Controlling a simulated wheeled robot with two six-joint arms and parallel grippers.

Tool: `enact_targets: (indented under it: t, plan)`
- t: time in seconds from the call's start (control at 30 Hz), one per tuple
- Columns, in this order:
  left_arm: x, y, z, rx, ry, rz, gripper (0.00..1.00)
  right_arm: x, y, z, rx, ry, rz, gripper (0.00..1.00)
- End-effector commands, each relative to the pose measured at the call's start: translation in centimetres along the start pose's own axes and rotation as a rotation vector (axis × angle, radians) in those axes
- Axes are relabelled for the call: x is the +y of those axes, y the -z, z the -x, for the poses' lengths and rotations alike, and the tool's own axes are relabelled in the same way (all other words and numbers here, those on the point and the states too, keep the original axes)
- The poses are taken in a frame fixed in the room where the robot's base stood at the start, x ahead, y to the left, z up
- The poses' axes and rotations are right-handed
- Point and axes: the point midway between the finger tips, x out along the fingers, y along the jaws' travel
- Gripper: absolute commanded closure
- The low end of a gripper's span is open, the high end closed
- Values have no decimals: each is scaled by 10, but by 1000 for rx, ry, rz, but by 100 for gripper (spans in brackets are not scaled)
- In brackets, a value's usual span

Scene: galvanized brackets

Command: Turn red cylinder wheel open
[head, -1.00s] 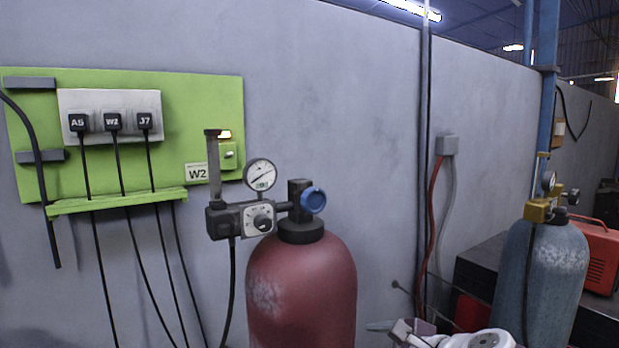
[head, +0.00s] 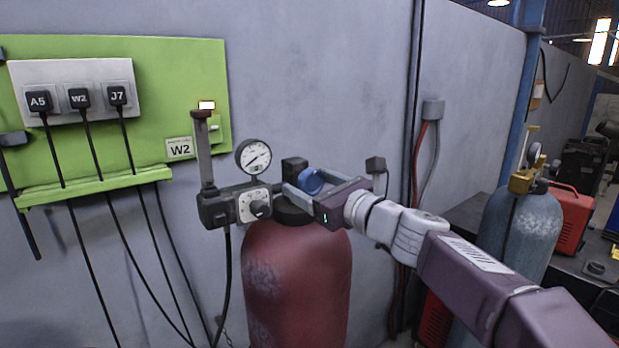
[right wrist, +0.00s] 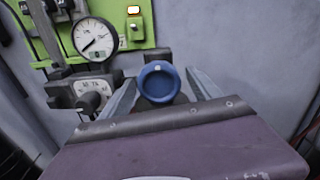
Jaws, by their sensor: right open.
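The red cylinder (head: 296,285) stands upright against the grey wall. Its blue valve wheel (head: 311,181) is at the top, partly hidden by my right gripper in the head view. In the right wrist view the blue wheel (right wrist: 158,82) lies between the two fingers, with gaps on both sides. My right gripper (head: 298,192) is open around the wheel; I cannot tell whether a finger touches it. A regulator block (head: 240,206) with a dial gauge (head: 253,157) sits left of the wheel. My left gripper is not in view.
A green panel (head: 150,75) with plugs A5, W2 and J7 hangs on the wall at left, cables dangling below. A grey-blue cylinder (head: 520,225) with a brass valve stands at right near a red machine (head: 570,235). Conduits run up the wall behind my arm.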

Motion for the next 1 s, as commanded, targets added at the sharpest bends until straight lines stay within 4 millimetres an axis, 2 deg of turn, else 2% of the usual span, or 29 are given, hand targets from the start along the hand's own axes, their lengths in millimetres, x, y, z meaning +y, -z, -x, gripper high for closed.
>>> enact_targets:
  t: [0.27,0.3,0.5,0.53,0.77,1.0]
  plan:
    - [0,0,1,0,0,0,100,0,0,-5,-1,0,1,28]
    - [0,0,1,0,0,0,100,0,0,-5,0,0,1,31]
    - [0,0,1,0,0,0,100,1,1,-5,0,-1,1,86]
    - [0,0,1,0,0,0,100,1,1,-5,0,-1,2,90]
    - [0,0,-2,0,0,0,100,1,2,-5,1,-1,22,90]
    - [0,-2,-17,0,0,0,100,0,5,-5,1,0,141,90]
